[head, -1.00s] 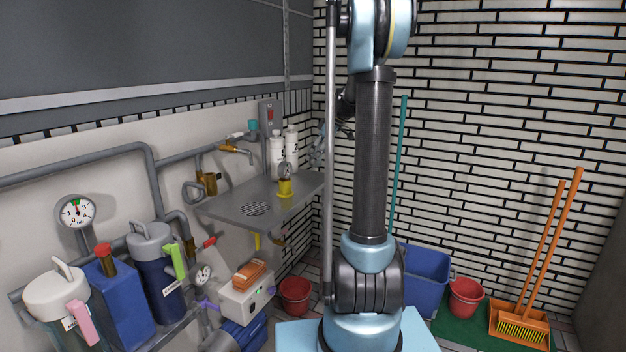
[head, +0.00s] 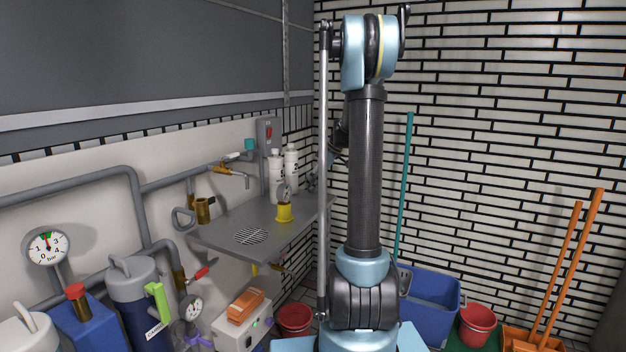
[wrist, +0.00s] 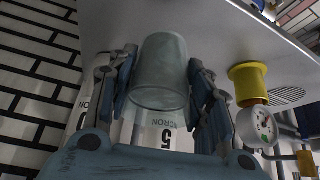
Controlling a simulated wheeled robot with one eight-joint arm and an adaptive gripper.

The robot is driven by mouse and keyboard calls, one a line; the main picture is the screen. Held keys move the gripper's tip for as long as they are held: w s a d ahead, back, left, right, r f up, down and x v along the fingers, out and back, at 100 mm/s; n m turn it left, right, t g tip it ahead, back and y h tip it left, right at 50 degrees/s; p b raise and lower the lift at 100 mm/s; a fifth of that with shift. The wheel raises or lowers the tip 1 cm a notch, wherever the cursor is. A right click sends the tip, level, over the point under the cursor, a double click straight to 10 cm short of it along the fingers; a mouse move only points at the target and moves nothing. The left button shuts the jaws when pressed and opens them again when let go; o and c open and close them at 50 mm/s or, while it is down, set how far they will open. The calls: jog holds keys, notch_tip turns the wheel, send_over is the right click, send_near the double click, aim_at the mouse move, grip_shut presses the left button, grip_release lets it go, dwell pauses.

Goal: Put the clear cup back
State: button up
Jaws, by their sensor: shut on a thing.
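The clear cup (wrist: 160,78) is a translucent grey-green tumbler in the middle of the wrist view. My gripper (wrist: 162,64) is shut on it, with one finger on each side. The grey metal shelf (wrist: 215,45) fills the upper part of the wrist view, close to the cup; I cannot tell whether they touch. In the head view the shelf (head: 222,229) is fixed to the left wall. There my gripper (head: 312,181) shows only in part beside my arm, near the shelf's right end, and the cup cannot be made out.
A yellow holder (head: 284,213) with a small gauge stands on the shelf, near the cup in the wrist view (wrist: 247,82). Two white bottles (head: 276,176) (head: 291,168) stand at the shelf's back. A tap (head: 235,171) hangs above it. The shelf's front middle is clear.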

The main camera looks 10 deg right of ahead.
aim_at(314, 192)
jog(key=shift+f, duration=2.4)
jog(key=o, duration=1.3)
jog(key=shift+s, duration=0.1)
